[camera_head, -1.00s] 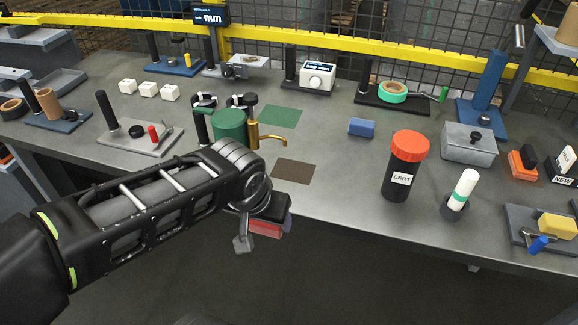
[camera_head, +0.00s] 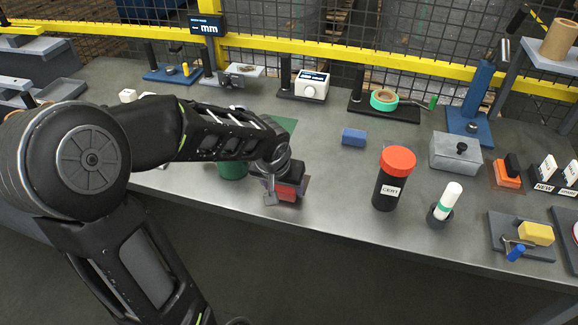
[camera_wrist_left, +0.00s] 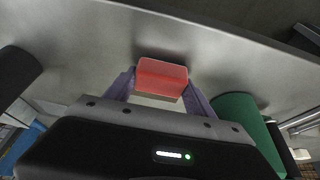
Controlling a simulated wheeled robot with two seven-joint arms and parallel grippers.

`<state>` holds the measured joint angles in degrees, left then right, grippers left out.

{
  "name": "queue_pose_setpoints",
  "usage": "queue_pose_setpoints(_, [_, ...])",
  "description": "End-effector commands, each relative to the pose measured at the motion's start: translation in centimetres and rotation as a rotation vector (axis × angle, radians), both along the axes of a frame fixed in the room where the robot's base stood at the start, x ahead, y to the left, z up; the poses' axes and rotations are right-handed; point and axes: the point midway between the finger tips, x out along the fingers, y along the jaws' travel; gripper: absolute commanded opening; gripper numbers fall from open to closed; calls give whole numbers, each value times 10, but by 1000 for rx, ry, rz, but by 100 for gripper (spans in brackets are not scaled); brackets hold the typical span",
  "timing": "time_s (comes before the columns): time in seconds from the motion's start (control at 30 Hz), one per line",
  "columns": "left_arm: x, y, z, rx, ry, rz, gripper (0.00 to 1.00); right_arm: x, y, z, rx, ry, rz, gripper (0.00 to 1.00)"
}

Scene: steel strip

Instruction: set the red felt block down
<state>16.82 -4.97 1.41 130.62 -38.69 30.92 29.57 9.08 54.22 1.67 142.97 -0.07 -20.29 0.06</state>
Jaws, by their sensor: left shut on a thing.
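The red felt block (camera_head: 287,193) is between the fingers of my left gripper (camera_head: 284,186), which is shut on it. In the left wrist view the block (camera_wrist_left: 162,78) sits between the two fingertips (camera_wrist_left: 160,86), with the grey bench top behind it. I cannot tell whether the block touches the bench. My right gripper is not in view.
A green cylinder (camera_head: 232,169) stands close to the left of my gripper. A black jar with a red lid (camera_head: 397,160) stands to the right, and a blue block (camera_head: 354,137) lies behind. The bench (camera_head: 335,200) is clear between gripper and jar.

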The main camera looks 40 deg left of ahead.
Motion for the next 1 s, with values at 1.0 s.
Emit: queue_pose_setpoints(1.0, [48, 17, -2, 1, -1, -1, 25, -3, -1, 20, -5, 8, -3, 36])
